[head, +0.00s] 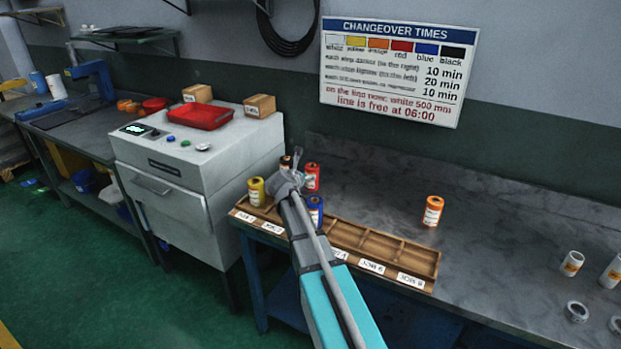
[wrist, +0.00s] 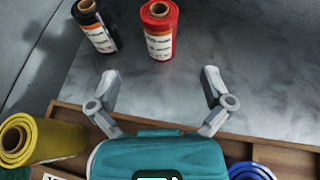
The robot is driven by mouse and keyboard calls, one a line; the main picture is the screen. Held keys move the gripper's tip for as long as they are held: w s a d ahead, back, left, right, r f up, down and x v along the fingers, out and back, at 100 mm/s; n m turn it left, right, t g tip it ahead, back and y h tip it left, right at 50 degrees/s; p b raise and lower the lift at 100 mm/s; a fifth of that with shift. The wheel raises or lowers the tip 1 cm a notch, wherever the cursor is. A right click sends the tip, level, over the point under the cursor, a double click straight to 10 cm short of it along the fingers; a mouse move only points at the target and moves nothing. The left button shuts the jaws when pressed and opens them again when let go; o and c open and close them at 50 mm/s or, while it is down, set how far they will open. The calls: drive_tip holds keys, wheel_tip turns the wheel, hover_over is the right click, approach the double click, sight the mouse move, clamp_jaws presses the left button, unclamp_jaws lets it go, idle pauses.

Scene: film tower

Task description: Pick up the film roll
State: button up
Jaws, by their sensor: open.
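Several film rolls stand on the grey workbench. In the wrist view a red roll (wrist: 159,30) stands upright ahead of my gripper (wrist: 160,82), slightly left of middle, with a black roll (wrist: 95,26) to its left. My gripper is open and empty, its fingers spread short of the red roll. A yellow roll (wrist: 42,141) is at lower left and a blue roll (wrist: 250,172) at lower right, partly cut off. In the head view my gripper (head: 291,176) partly hides the black roll (head: 286,161); the red roll (head: 313,177) shows beside it. An orange roll (head: 433,211) stands apart to the right.
A wooden compartment tray (head: 424,262) with labels runs along the bench's front edge, under my arm. White rolls (head: 571,263) and rings (head: 577,311) are at far right. A grey machine (head: 165,170) with a red tray (head: 203,116) stands left. The bench around the orange roll is clear.

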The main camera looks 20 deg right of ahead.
sight(312, 169)
drive_tip(key=shift+b+x, duration=1.5)
drive_tip(key=shift+x, duration=2.55)
drive_tip(key=shift+b+x, duration=1.1)
drive_tip(key=shift+x, duration=1.7)
drive_tip(key=shift+a, duration=0.1)
drive_tip(key=c, duration=1.1)
